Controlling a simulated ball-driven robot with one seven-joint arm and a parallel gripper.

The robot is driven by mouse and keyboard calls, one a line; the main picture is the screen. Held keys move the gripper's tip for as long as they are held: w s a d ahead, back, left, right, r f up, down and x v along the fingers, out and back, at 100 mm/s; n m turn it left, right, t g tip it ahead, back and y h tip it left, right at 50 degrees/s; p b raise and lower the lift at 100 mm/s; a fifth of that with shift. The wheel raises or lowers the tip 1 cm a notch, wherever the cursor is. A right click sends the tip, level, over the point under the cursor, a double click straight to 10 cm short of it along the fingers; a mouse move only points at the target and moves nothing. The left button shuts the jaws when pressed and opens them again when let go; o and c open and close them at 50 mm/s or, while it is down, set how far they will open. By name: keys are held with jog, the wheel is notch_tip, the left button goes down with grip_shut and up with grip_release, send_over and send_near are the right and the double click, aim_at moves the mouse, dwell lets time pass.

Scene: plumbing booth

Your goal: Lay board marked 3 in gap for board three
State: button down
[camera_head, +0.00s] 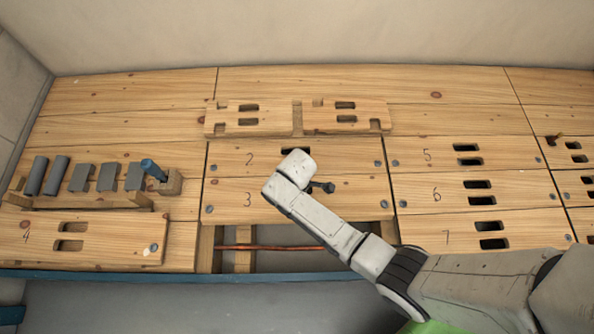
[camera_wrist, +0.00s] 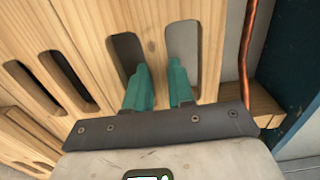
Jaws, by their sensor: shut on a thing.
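The board marked 3 (camera_head: 228,205) is a pale wooden plank in the middle of the floor in the head view. It lies directly in front of the board marked 2 (camera_head: 228,160), along its edge. Its two slots show in the wrist view, where the board (camera_wrist: 150,25) fills the middle. My gripper (camera_wrist: 160,65) has a teal finger at each slot and is shut on the wooden bar between them. In the head view my arm hides the slots and fingertips. I cannot tell whether the board is fully flush.
An open gap with a copper pipe (camera_head: 265,247) and wooden supports lies in front of board 3. The board marked 4 (camera_head: 100,238) lies loose at left, near grey pipe pieces (camera_head: 81,177) on a rack. Two notched boards (camera_head: 272,115) lie behind. Boards 5, 6 and 7 are at right.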

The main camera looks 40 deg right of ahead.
jog(key=shift+f, duration=0.15)
dwell(0.6)
jog(key=c, duration=0.9)
grip_release()
notch_tip(320, 180, up, 11)
jog(key=p, duration=0.5)
jog(key=shift+f+p, duration=0.15)
jog(key=shift+p, duration=0.25)
jog(key=s+d+r+m+t, duration=0.1)
jog(key=s+d+r+m, duration=0.3)
jog(key=s+r+m, duration=0.3)
jog(key=s+d+r+m, duration=0.4)
jog(key=s+r, duration=0.4)
jog(key=s, duration=0.1)
jog(key=r+p, duration=2.7)
jog(key=shift+s+a+r, duration=0.1)
jog(key=shift+s+r, duration=0.15)
jog(key=shift+r, duration=0.15)
